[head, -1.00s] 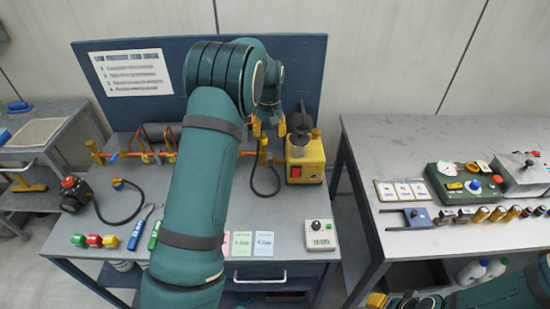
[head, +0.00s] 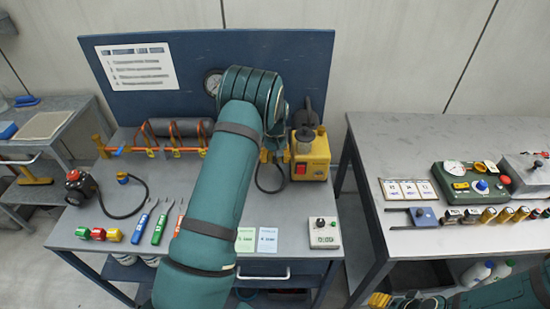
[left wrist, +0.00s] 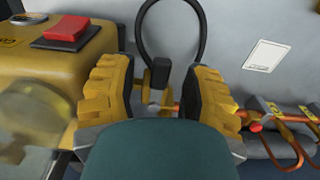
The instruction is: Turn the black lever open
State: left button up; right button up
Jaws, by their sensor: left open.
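A black block-shaped piece (left wrist: 160,72), seemingly the black lever, stands on a brass fitting at the end of the copper pipe (left wrist: 172,108). A black hose loops just behind it, and I cannot tell if it joins the piece. My left gripper (left wrist: 163,92) is open, with one yellow finger on each side of the piece and visible gaps. In the head view the left gripper (head: 272,155) is at the pipe's right end beside the yellow pump (head: 312,158), and my arm hides the lever. My right gripper (head: 380,300) barely shows at the bottom edge; its jaws are unclear.
The yellow pump with its red switch (left wrist: 68,28) stands close beside the left finger. Copper coils (head: 172,140) run leftward along the bench. A timer box (head: 323,232), cards and coloured tools lie in front. A second table (head: 420,135) stands right.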

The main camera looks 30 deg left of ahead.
pick_arm(q)
jog(key=shift+c, duration=0.4)
grip_shut()
jog(key=shift+s+a, duration=0.1)
jog(key=w+a+m+b, duration=0.1)
jog(key=a+m+b, duration=0.2)
jog(key=m, duration=1.4)
jog(key=shift+a, duration=1.5)
jog(key=shift+w+f, duration=0.1)
jog(key=shift+w, duration=0.05)
